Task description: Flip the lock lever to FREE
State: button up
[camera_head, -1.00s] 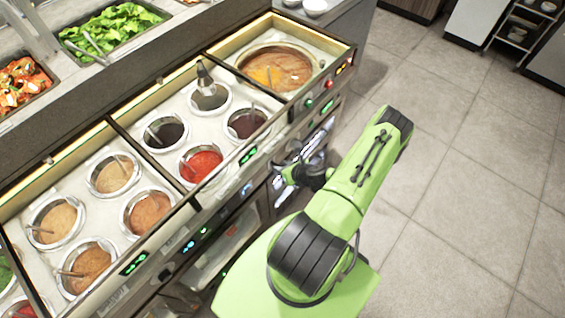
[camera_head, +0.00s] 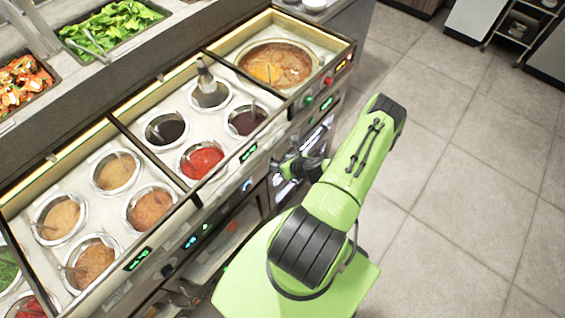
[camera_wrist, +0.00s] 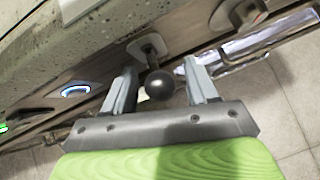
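A lever with a dark ball knob (camera_wrist: 159,85) sticks out from a metal plate on the counter's front panel; I take it to be the lock lever. No FREE label is readable. My gripper (camera_wrist: 159,66) is open in the wrist view, with one grey finger on each side of the lever. The knob lies between the fingers, with a visible gap to each. In the head view my gripper (camera_head: 297,168) is dark and small against the counter front, below the sauce wells. The lever cannot be made out there.
The tiled floor (camera_head: 460,170) at right is clear.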

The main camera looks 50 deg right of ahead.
jog(key=p+v, duration=0.1)
jog(key=v, duration=1.4)
jog(key=shift+s+r+p, duration=0.2)
jog(key=shift+s+p, duration=0.1)
jog(key=shift+w+a, duration=0.1)
